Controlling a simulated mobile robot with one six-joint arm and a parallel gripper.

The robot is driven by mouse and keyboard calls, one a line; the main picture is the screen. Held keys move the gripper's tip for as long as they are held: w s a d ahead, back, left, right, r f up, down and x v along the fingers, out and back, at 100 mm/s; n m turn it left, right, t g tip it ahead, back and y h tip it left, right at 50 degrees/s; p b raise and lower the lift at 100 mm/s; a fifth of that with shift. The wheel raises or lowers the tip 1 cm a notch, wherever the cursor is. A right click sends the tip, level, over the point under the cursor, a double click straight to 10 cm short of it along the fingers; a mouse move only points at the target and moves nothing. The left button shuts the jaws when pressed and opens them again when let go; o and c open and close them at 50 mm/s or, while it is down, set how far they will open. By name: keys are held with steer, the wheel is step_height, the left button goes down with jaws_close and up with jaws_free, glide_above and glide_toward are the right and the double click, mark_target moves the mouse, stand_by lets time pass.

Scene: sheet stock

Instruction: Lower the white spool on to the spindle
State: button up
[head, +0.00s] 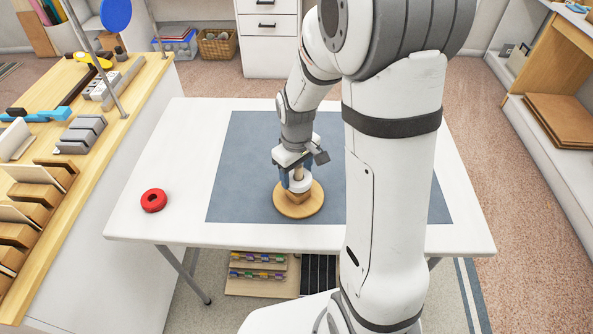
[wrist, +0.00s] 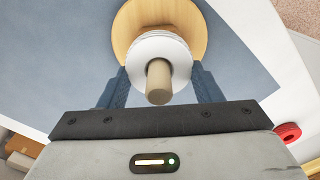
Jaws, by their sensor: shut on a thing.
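The white spool (head: 301,185) is around the wooden spindle (head: 298,173), above the round wooden base (head: 283,208) on the mat. In the wrist view the spindle (wrist: 159,80) comes up through the middle of the spool (wrist: 145,48), and the base (wrist: 128,25) shows beyond it. My gripper (head: 297,184) is shut on the spool, with one blue-grey finger on each side of it in the wrist view (wrist: 160,70). A tan part (head: 299,198) shows between spool and base. I cannot tell whether the spool touches it.
A red ring-shaped spool (head: 153,200) lies on the white table (head: 140,222), left of the grey-blue mat (head: 245,150). A wooden workbench (head: 90,125) with tools and racks stands at the left. The mat around the base is clear.

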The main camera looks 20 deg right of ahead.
steer(key=shift+f+b, duration=0.65)
steer(key=shift+f, duration=0.25)
steer(key=o, duration=1.6)
steer(key=shift+c, duration=0.2)
steer(key=shift+o, duration=0.6)
steer(key=shift+o, duration=1.2)
steer(key=shift+r, duration=0.1)
